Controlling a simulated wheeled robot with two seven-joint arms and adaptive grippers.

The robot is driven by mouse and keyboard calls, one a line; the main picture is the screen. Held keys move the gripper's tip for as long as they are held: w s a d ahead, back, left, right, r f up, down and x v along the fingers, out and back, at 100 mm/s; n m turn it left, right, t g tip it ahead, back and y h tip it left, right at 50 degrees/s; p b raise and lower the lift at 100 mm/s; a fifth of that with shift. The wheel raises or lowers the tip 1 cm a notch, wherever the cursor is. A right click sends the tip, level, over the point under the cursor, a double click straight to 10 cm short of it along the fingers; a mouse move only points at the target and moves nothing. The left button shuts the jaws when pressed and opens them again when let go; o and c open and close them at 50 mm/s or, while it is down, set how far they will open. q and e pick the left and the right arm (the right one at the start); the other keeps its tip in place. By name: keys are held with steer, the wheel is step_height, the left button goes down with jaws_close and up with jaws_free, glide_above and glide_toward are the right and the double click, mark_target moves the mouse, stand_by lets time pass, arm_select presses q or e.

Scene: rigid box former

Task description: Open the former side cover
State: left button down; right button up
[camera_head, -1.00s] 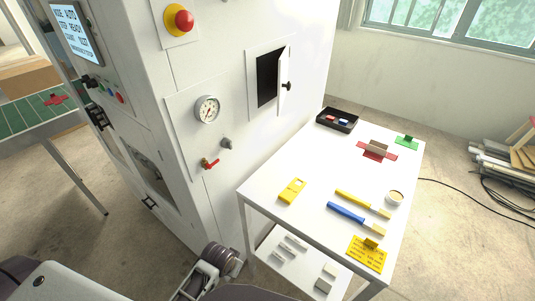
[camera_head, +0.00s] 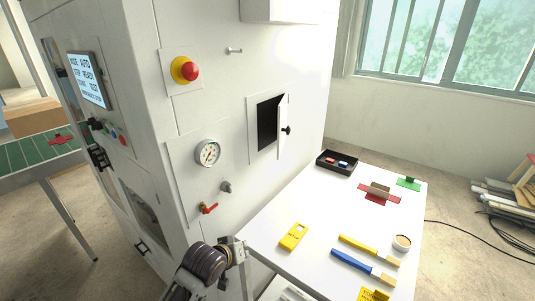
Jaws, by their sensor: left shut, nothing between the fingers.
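The machine (camera_head: 225,75) is a tall white box former. On its side, a small white cover door (camera_head: 283,126) with a black knob (camera_head: 288,130) stands swung open at the right edge of a dark opening (camera_head: 267,124). My left gripper (camera_head: 240,243) is low in front of the machine, by the table's near left corner. It is below and left of the cover, well apart from it. It looks shut and empty, and its fingertips are small and hard to make out. My right gripper is out of view.
A gauge (camera_head: 208,153), a red valve handle (camera_head: 209,208) and an emergency button (camera_head: 189,71) stick out from the machine. The white table (camera_head: 330,210) to the right carries a black tray (camera_head: 337,162), a yellow tool (camera_head: 294,236) and scrapers.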

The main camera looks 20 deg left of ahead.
arm_select(q)
steer(key=w+r+n+t+h, duration=0.1)
steer(key=w+r+n+t, duration=0.3)
steer(key=w+r, duration=0.4)
steer(key=w+a+r+n+t+h, duration=0.1)
steer(key=w+r+n+t, duration=0.3)
steer(key=r, duration=1.1)
steer(key=shift+w+a+r+n+t, duration=0.15)
steer(key=shift+w+r+n+t, duration=0.25)
steer(key=shift+w+n, duration=1.75)
steer(key=shift+w+m, duration=0.55)
steer(key=shift+w, duration=0.15)
steer(key=w+d+p, duration=0.1)
steer(key=w+p, duration=0.1)
steer(key=w, duration=0.7)
steer(key=shift+w+d, duration=0.25)
steer(key=shift+d, duration=0.1)
steer(key=shift+s+d+n+y, duration=0.1)
steer(key=shift+d+n+y, duration=0.25)
steer(key=shift+d, duration=0.2)
steer(key=shift+d+y, duration=0.25)
steer(key=shift+y, duration=0.1)
